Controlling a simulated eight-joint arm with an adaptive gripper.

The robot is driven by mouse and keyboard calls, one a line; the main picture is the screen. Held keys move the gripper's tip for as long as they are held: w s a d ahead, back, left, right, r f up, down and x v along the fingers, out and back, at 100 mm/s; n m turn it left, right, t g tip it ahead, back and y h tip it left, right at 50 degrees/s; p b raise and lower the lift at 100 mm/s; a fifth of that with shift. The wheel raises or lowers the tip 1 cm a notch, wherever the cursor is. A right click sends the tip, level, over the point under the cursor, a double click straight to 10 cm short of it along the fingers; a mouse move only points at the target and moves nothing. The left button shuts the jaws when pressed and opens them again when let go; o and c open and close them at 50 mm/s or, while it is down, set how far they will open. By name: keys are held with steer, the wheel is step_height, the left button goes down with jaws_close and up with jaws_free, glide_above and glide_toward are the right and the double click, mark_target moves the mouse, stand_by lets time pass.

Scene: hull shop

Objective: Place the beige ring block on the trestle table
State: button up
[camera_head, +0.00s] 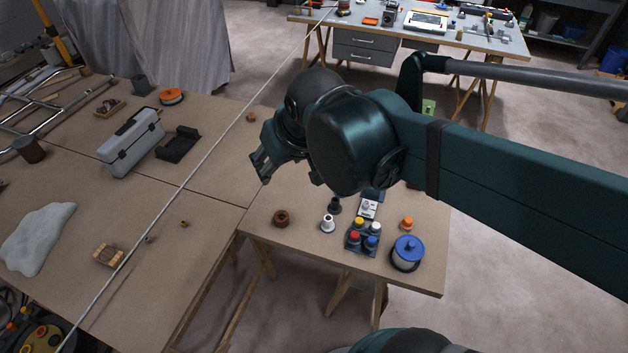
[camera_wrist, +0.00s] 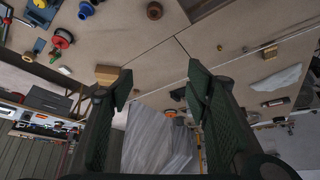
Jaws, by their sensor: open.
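My gripper (camera_head: 260,168) is open and empty, raised above the tables; in the wrist view its two fingers stand wide apart (camera_wrist: 158,88). No block with a clear beige ring shape shows. A plain tan block (camera_wrist: 107,74) lies near a table edge, beside the left finger in the wrist view; I cannot tell whether it has a hole. My arm may hide it in the head view. A trestle table (camera_head: 300,240) stands at centre, its near corner legs visible. A brown ring-like piece (camera_head: 281,218) lies on it, and it also shows in the wrist view (camera_wrist: 154,11).
The centre table also holds a white spool-like piece (camera_head: 328,224), a caddy with coloured tops (camera_head: 361,240) and a blue-lidded jar (camera_head: 408,252). A grey toolbox (camera_head: 132,143) and a slatted wooden block (camera_head: 109,256) lie on the left boards. A cord crosses above them.

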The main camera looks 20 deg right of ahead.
steer(key=s+d+f+m+t, duration=0.1)
steer(key=s+d+f, duration=0.1)
steer(key=s+d, duration=0.3)
steer(key=shift+s+d+f+h, duration=0.2)
steer(key=shift+s+f+h, duration=0.1)
steer(key=shift+s, duration=0.5)
stand_by(0.7)
